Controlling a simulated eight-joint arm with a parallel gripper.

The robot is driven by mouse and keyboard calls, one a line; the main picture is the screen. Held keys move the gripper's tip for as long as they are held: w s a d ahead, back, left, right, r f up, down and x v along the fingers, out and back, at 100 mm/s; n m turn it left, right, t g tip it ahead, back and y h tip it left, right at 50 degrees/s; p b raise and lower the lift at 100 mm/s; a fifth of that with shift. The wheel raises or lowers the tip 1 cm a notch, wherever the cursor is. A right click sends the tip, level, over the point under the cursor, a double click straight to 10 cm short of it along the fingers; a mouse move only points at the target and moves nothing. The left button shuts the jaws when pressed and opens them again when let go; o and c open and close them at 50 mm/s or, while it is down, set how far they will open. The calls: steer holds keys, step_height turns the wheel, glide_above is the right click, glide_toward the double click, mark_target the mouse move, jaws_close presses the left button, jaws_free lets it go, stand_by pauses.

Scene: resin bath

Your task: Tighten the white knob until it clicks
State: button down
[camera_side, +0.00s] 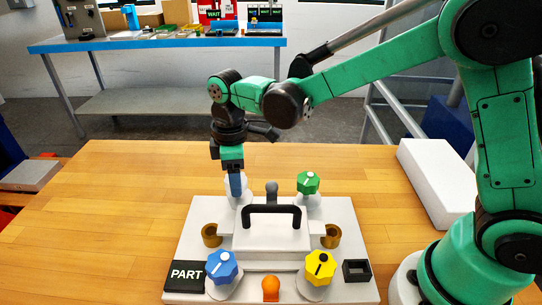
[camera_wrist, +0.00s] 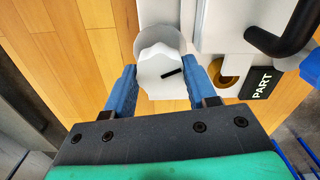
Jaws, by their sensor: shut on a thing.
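The white knob (camera_wrist: 158,68) sits between the two blue fingers of my gripper (camera_wrist: 163,85) in the wrist view, with a black pointer mark on its top. My gripper is shut on it. In the side view the white knob (camera_side: 240,184) stands at the back left corner of the white fixture, mostly hidden behind my gripper (camera_side: 236,185), which points straight down.
The fixture plate (camera_side: 190,255) also carries a green knob (camera_side: 308,183), a blue knob (camera_side: 222,266), a yellow knob (camera_side: 320,266) and a black handle (camera_side: 271,210) in the middle. A white block (camera_side: 438,180) lies at right. The table's left side is clear.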

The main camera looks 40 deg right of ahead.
steer(key=m, duration=1)
steer(key=shift+m, duration=0.3)
stand_by(0.4)
steer(key=shift+c, duration=1.4)
jaws_free()
steer(key=shift+r, duration=2.85)
